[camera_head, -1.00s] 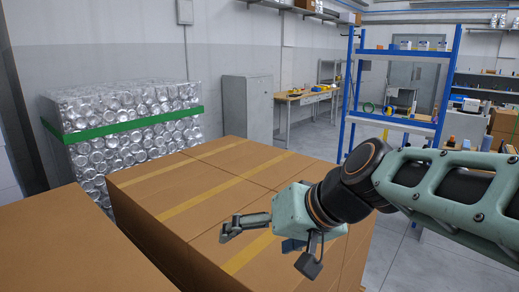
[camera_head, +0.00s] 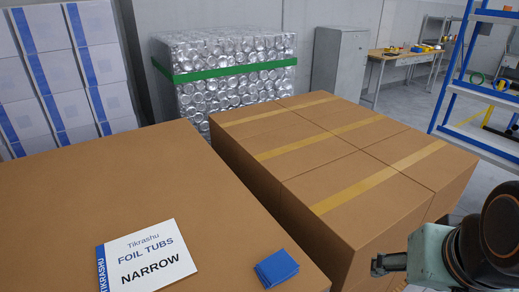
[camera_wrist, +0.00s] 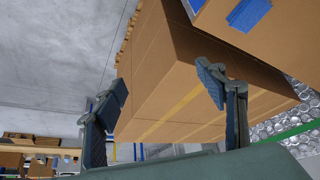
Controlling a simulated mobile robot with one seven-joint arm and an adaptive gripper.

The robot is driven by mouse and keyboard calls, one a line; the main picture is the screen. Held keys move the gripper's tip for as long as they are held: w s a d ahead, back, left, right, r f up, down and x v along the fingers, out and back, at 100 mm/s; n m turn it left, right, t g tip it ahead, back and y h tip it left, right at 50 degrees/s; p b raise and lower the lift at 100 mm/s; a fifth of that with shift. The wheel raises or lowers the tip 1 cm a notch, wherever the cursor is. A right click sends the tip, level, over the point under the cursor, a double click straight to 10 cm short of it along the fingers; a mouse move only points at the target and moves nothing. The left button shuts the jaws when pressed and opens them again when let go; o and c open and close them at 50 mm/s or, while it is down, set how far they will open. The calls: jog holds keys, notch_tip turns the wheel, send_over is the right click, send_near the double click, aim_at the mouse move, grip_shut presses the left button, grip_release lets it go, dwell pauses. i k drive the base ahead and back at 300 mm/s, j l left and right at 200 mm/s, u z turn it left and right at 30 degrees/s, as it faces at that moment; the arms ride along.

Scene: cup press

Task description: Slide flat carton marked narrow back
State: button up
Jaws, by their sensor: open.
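A wide brown carton top (camera_head: 90,200) fills the lower left of the head view. On it lies a white panel (camera_head: 148,257) with a blue edge, reading "Tikrashu FOIL TUBS NARROW". A small blue patch (camera_head: 276,268) is to the panel's right, near the carton's front right corner. It also shows at the top right of the wrist view (camera_wrist: 248,14). My gripper (camera_head: 385,264) is at the lower right, apart from this carton. In the wrist view my gripper (camera_wrist: 160,92) has its fingers spread, with nothing held between them.
A block of taped brown cartons (camera_head: 340,150) stands right of the marked carton, between it and my gripper. Behind are strapped silver tubs (camera_head: 225,75), white and blue stacks (camera_head: 65,75) and a grey cabinet (camera_head: 340,60). A blue rack (camera_head: 485,80) stands at the right.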

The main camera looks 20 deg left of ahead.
aim_at(157, 258)
jog(key=u, duration=2.05)
jog(key=i, duration=0.1)
jog(key=k+j, duration=0.3)
jog(key=j, duration=0.15)
jog(key=i+l, duration=0.35)
